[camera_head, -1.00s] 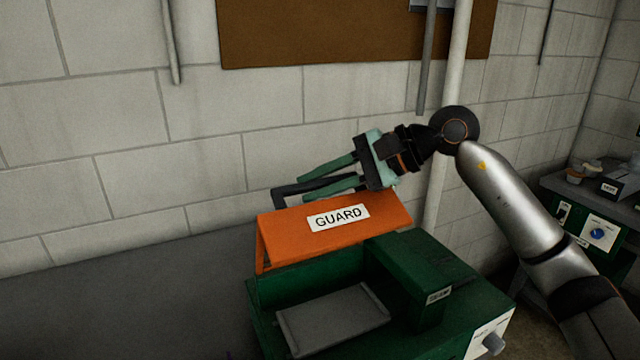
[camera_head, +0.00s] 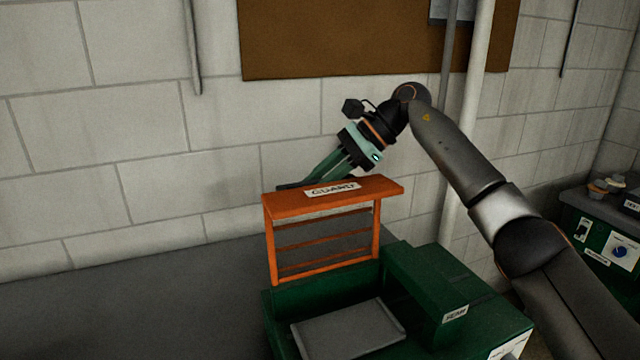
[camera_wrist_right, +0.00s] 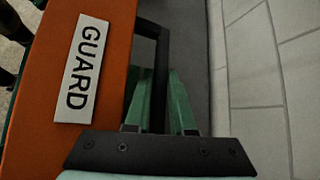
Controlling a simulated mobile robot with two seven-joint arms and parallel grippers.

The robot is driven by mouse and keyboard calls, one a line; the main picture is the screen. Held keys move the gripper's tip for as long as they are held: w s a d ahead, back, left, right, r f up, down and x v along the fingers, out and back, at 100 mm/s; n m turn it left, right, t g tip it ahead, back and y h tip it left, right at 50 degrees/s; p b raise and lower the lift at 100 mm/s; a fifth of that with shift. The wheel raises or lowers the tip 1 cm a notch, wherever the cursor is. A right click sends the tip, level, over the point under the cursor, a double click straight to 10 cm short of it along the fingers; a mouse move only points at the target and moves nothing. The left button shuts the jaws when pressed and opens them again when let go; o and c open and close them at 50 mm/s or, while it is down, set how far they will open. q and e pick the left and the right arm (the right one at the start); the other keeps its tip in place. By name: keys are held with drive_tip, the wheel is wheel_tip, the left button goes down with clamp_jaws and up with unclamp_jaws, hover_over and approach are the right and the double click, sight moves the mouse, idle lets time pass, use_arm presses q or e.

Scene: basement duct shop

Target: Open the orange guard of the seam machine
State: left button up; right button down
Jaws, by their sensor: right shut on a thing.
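The orange guard (camera_head: 376,232) of the green seam machine (camera_head: 440,290) stands raised, its labelled panel on top and its barred front upright above the machine's back part. The guard fills the left of the right wrist view (camera_wrist_right: 110,25). My right gripper (camera_head: 318,180) comes in from the right, behind the label. It is shut on the guard's black handle (camera_wrist_right: 162,70), which passes between the green fingers in the wrist view. In the head view the handle is mostly hidden behind the guard. My left gripper is not in view.
A grey plate (camera_head: 350,330) lies in the machine's front. The grey bench top (camera_head: 130,300) is clear to the left. A block wall (camera_head: 130,130) with a vertical pipe (camera_head: 472,110) stands close behind. Another green unit (camera_head: 600,235) stands at the far right.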

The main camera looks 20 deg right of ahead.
drive_tip(key=shift+w+f, duration=0.3)
drive_tip(key=shift+f, duration=0.15)
idle(0.3)
drive_tip(key=c, duration=0.8)
unclamp_jaws()
drive_tip(key=shift+w, duration=0.15)
drive_tip(key=shift+c, duration=0.2)
drive_tip(key=shift+d+r, duration=0.1)
drive_tip(key=shift+r, duration=0.15)
drive_tip(key=v, duration=1.1)
drive_tip(key=shift+d+r, duration=0.25)
drive_tip(key=shift+r, duration=0.05)
drive_tip(key=shift+f, duration=0.1)
